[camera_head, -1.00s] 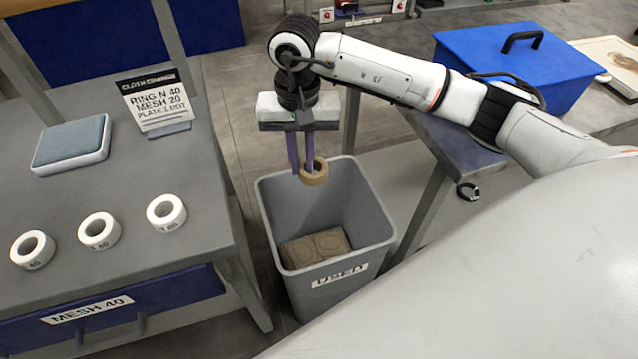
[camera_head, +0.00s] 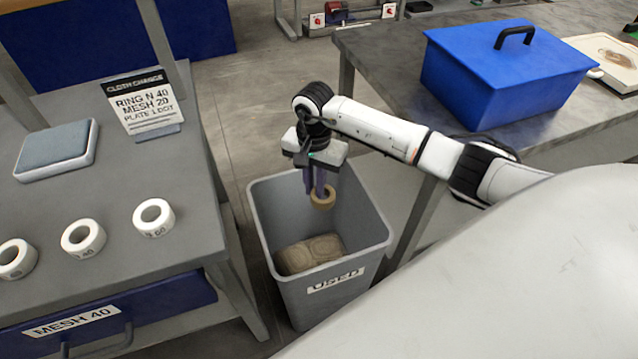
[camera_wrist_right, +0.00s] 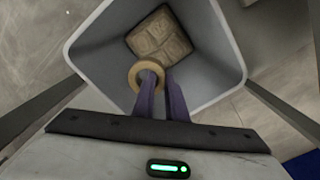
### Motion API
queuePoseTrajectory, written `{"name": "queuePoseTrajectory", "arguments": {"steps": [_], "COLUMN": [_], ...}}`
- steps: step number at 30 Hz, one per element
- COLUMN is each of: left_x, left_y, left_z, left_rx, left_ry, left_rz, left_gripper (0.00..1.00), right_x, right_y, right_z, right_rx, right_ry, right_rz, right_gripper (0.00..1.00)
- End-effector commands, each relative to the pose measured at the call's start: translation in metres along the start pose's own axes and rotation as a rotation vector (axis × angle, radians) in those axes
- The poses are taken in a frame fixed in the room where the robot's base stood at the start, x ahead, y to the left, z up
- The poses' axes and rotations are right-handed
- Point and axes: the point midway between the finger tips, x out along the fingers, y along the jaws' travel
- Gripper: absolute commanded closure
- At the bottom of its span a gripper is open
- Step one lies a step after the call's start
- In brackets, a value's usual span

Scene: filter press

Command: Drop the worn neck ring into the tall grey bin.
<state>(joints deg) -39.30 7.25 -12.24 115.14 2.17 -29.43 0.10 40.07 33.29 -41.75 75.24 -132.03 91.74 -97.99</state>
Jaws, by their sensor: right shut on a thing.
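The worn neck ring (camera_head: 323,202) is tan and held by my right gripper (camera_head: 319,191), which is shut on it. The ring hangs inside the mouth of the tall grey bin (camera_head: 335,298), near its back part. The bin carries a label reading USED. In the right wrist view the ring (camera_wrist_right: 137,72) sits at the purple fingertips (camera_wrist_right: 160,88), over the inside of the bin (camera_wrist_right: 92,80). A brown used cloth or pad (camera_head: 312,254) lies in the bin. My left gripper is not in view.
A grey table (camera_head: 120,215) at left holds several white rings (camera_head: 153,217), a sign (camera_head: 143,103) and a grey-blue pad (camera_head: 57,150). A blue lidded box (camera_head: 505,75) stands on the bench at right. Floor between is clear.

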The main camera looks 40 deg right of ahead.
Motion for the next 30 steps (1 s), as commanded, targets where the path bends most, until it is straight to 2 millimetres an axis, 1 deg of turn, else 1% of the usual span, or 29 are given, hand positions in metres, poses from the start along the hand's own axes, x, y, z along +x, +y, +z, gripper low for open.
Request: {"name": "queuePoseTrajectory", "arguments": {"steps": [1,2,10,11,12,14,23,26,30], "left_x": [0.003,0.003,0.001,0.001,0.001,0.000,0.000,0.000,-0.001], "left_y": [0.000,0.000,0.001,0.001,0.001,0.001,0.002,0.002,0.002], "left_z": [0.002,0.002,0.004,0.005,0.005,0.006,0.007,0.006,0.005], "left_rx": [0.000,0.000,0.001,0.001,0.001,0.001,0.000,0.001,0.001], "left_ry": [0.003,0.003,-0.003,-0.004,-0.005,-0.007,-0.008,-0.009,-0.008], "left_rz": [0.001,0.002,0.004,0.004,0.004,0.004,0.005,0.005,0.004], "left_gripper": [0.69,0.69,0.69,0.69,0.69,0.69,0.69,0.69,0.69], "right_x": [0.005,0.006,0.006,0.006,0.006,0.006,0.005,-0.003,-0.028], "right_y": [0.000,0.000,0.000,0.000,0.000,0.000,0.000,0.000,0.000], "right_z": [0.000,0.000,0.000,0.000,0.000,0.000,0.000,-0.001,-0.002], "right_rx": [0.000,0.000,0.000,0.000,0.000,0.000,0.000,-0.001,-0.002], "right_ry": [-0.001,0.000,0.000,0.000,0.000,0.000,0.001,0.002,0.005], "right_rz": [-0.001,-0.001,0.000,0.000,0.000,0.000,0.000,0.000,-0.002], "right_gripper": [1.00,1.00,1.00,0.83,0.76,0.66,0.66,0.66,0.66]}}
